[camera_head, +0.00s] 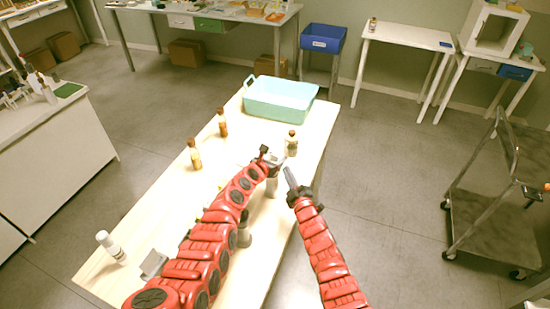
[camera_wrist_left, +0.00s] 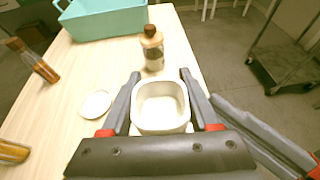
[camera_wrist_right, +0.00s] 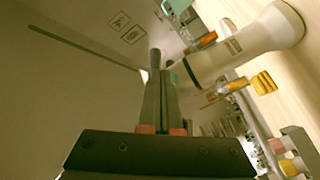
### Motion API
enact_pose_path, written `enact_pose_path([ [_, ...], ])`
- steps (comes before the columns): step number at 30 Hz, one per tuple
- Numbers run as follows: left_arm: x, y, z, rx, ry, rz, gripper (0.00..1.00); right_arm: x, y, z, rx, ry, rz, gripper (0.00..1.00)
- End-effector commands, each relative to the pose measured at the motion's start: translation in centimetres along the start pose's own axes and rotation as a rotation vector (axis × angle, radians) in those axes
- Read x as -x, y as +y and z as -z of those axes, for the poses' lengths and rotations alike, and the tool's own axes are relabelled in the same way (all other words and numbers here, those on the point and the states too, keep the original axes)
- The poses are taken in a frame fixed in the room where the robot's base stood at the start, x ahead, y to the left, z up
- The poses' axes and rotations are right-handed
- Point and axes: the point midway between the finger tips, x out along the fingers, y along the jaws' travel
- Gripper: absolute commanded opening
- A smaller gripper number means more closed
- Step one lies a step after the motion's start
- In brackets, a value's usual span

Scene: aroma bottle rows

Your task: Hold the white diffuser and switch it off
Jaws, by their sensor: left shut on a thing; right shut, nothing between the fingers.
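The white diffuser (camera_wrist_left: 160,106) sits between the fingers of my left gripper (camera_wrist_left: 160,85); its squarish hollow top faces the left wrist camera. In the head view my left gripper (camera_head: 270,160) is over the table's right side, with the pale body (camera_head: 272,187) partly hidden below it. My right gripper (camera_head: 289,174) is shut and empty just right of it. In the left wrist view the closed right fingers (camera_wrist_left: 245,122) lie beside the left gripper's right finger. The right wrist view shows the shut fingertips (camera_wrist_right: 158,62) left of a white flared body (camera_wrist_right: 270,32), likely the diffuser.
A white dish-like piece (camera_wrist_left: 96,104) lies on the wooden table (camera_head: 110,270). A brown-capped bottle (camera_head: 291,143) and a teal tub (camera_head: 281,110) stand farther back. Amber bottles (camera_head: 195,154) line the left, with a white bottle (camera_head: 110,246) near the front left.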

Motion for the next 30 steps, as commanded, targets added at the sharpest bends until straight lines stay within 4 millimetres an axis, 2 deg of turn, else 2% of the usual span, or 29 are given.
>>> enact_pose_path([
  [11, 0.0, 0.0, 0.0, 0.0, 0.0, 0.0, 0.0, 0.4, 0.2, -0.3, 0.0, -0.001, 0.001, 0.0],
  [24, 0.0, 0.0, 0.0, 0.0, 0.0, 0.0, 0.0, 3.7, 2.5, -2.8, 0.001, -0.003, 0.0, 0.0],
  [30, 0.0, 0.0, 0.0, 0.0, 0.0, 0.0, 0.0, 4.4, 3.2, -3.2, -0.001, 0.0, 0.0, 0.0],
])
